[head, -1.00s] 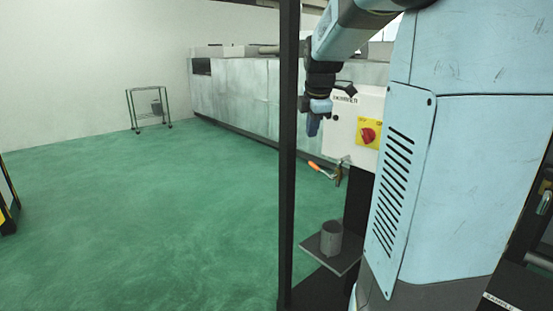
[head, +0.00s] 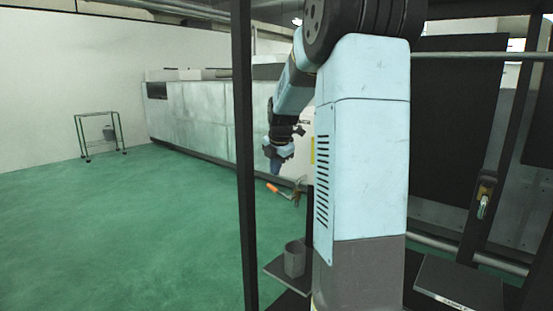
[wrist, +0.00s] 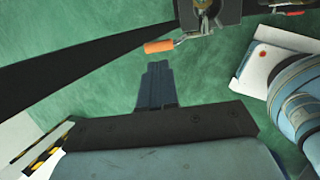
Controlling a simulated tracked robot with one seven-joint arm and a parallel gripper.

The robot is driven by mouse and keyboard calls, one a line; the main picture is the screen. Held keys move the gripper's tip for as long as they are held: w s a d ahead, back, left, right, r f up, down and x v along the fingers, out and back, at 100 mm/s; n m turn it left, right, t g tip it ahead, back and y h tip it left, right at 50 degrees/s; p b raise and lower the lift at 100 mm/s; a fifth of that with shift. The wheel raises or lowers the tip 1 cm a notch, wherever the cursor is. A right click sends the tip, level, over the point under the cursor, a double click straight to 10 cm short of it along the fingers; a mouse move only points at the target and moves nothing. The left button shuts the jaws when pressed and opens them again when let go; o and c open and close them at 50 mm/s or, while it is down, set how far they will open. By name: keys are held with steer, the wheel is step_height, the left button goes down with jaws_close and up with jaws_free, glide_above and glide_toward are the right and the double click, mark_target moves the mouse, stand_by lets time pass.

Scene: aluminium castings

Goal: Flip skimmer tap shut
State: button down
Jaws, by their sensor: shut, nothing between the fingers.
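The skimmer tap (head: 296,191) is a small brassy fitting with an orange lever handle (head: 273,188) sticking out to the left, sloping slightly. In the wrist view the orange handle (wrist: 158,46) lies crosswise just beyond my fingertips, with its metal stem running right to the tap body. My gripper (head: 275,168) points down just above the handle in the head view. Its dark blue fingers (wrist: 158,68) are together and empty, with a small gap showing between them and the handle. Whether they touch it cannot be seen from the head.
A grey cup (head: 294,259) stands on a small shelf (head: 273,271) below the tap. A dark upright post (head: 245,150) stands left of my arm. The white skimmer box is mostly hidden behind my arm. A wheeled rack (head: 98,134) stands far back; green floor on the left is clear.

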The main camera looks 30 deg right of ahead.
mark_target(273, 187)
steer(key=shift+x, duration=3.05)
